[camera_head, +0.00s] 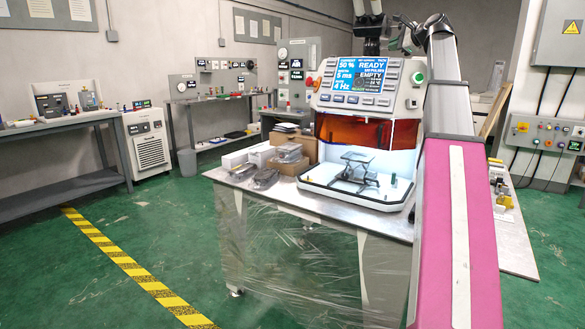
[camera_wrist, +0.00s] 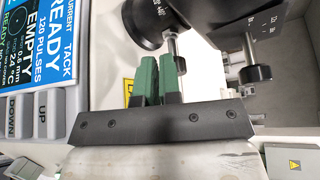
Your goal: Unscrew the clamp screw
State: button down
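In the wrist view, two black knobs on bare metal shafts hang beside the machine's round black head (camera_wrist: 205,45). One knob (camera_wrist: 181,66) is just right of my fingertips, partly hidden by the right finger. The other knob (camera_wrist: 256,73) is further right. Which of them is the clamp screw I cannot tell. My gripper (camera_wrist: 157,60) has two green fingers close together with a narrow gap. I see nothing between them, and whether they touch the nearer knob is unclear. In the head view, my arm reaches the top of the white machine (camera_head: 410,100); the fingertips are not clear there.
The machine's display (camera_head: 362,81) reads READY and EMPTY, and also shows in the wrist view (camera_wrist: 35,40). A lit chamber with an orange window (camera_head: 345,130) is below it. Boxes (camera_head: 285,160) crowd the table's left. Green floor at left is open.

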jog(key=shift+s+a, duration=0.15)
jog(key=shift+a, duration=0.15)
jog(key=shift+s+d, duration=0.55)
jog(key=shift+d, duration=0.3)
jog(key=shift+s+d, duration=0.6)
jog(key=shift+d, duration=0.25)
jog(key=shift+s+d, duration=0.55)
jog(key=shift+d, duration=0.3)
